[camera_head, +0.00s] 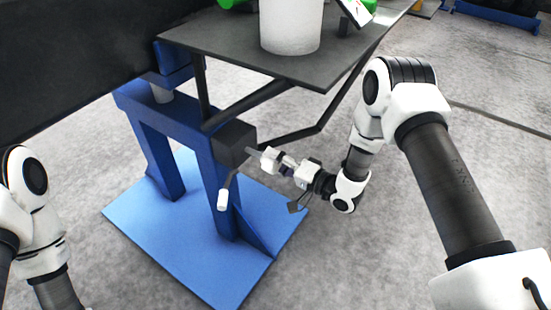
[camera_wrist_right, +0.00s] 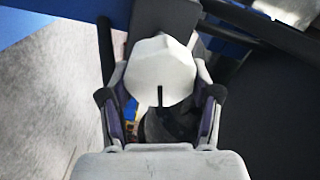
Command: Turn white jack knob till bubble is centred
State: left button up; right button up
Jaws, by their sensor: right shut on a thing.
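The white jack knob (camera_head: 269,158) sits on a short shaft at the side of a dark block (camera_head: 235,145) on the blue stand. It is large in the right wrist view (camera_wrist_right: 160,72), faceted, with a dark slot in its lower edge. My right gripper (camera_head: 284,163) is shut on the knob; in the wrist view its two fingers (camera_wrist_right: 160,90) lie on either side of it. My left arm shows at the left edge, but its gripper is outside the picture. I cannot make out a bubble in either view.
A blue stand (camera_head: 222,180) rises from a blue base plate (camera_head: 165,235). A crank with a white grip (camera_head: 223,199) hangs beside the block. Above, a grey tabletop (camera_head: 225,42) carries a white cylinder (camera_head: 291,25) and a tilted dark-edged panel (camera_head: 357,10). Dark struts run under the tabletop.

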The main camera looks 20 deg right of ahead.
dwell(0.3)
jog(key=o, duration=1.1)
jog(key=shift+o, duration=0.2)
jog(key=v, duration=1.2)
